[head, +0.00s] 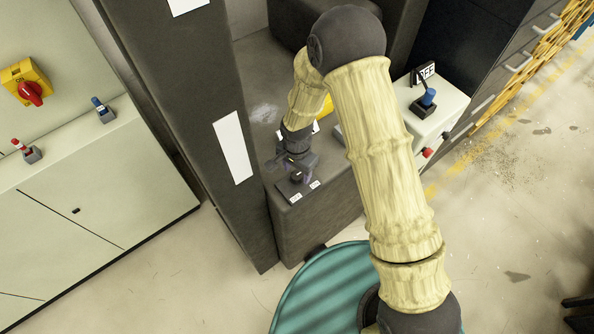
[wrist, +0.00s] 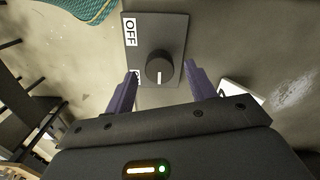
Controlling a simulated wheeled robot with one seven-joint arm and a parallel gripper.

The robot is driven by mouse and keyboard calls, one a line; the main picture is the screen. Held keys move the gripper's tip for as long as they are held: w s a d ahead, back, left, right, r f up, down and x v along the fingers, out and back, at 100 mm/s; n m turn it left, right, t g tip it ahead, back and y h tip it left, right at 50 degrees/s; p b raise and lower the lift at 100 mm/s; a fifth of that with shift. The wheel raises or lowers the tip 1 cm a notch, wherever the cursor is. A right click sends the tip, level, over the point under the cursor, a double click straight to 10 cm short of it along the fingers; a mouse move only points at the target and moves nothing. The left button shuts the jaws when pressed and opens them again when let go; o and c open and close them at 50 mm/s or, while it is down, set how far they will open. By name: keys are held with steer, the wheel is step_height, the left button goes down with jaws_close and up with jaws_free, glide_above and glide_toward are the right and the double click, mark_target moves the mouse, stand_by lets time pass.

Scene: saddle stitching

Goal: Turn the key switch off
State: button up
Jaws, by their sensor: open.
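The key switch is a round black knob (wrist: 160,66) on a dark square plate (wrist: 170,25). A white OFF label (wrist: 130,31) is at the plate's upper left in the wrist view. A second label at the lower left is mostly hidden by a finger. The knob's white mark points to the bottom of the wrist view, not toward OFF. My gripper (wrist: 161,72) is open, one finger on each side of the knob, with gaps and no visible contact. In the head view my gripper (head: 294,163) is over the switch plate (head: 291,190) on the dark machine.
A pale box (head: 402,92) to the right carries a blue-handled switch (head: 428,98), another OFF label (head: 424,73) and a red button (head: 427,152). A dark post (head: 200,90) stands left of my gripper. A pale cabinet (head: 90,190) with switches is farther left.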

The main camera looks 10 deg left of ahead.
steer(key=shift+f, duration=1.1)
steer(key=c, duration=1)
steer(key=shift+o, duration=0.2)
